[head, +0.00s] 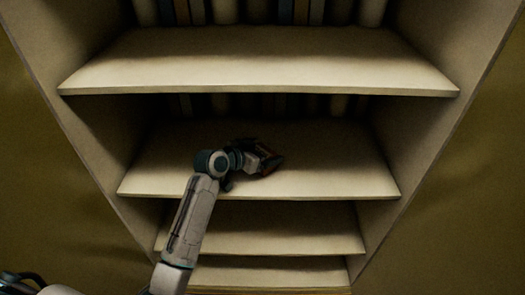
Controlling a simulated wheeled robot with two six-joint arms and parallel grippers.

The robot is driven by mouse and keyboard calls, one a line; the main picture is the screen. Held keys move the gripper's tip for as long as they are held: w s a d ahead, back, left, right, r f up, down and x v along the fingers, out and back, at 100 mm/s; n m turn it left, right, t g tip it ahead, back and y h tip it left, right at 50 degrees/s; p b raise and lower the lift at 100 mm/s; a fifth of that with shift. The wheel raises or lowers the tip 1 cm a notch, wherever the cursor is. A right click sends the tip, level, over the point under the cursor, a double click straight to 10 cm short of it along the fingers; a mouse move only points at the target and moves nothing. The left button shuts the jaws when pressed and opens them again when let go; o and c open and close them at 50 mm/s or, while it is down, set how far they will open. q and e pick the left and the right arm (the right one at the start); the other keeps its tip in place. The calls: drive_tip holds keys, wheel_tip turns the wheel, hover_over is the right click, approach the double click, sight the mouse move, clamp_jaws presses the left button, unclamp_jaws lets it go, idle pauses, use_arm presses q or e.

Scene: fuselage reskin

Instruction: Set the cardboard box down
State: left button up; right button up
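My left gripper (270,161) reaches in over the second shelf from the top (330,180), near its middle. It is small and dark in the head view, and its fingers point right and away. A small dark brown patch shows at the fingertips. I cannot tell if it is part of the gripper or the cardboard box. No cardboard box can be clearly made out. Whether the fingers are open or shut does not show. My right gripper is not in view.
A pale wooden shelf unit fills the view. The top shelf (255,65) is bare at the front, with a row of books (300,12) at its back. Lower shelves (290,240) look empty. Side walls (430,90) bound the shelves. The second shelf has free room right of my gripper.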

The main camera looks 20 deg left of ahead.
use_arm(q)
drive_tip(key=shift+o, duration=0.7)
drive_tip(key=shift+r, duration=0.15)
drive_tip(key=v, duration=0.4)
drive_tip(key=shift+s+a, duration=0.15)
drive_tip(key=v, duration=0.6)
drive_tip(key=shift+s, duration=0.1)
drive_tip(key=shift+v, duration=0.75)
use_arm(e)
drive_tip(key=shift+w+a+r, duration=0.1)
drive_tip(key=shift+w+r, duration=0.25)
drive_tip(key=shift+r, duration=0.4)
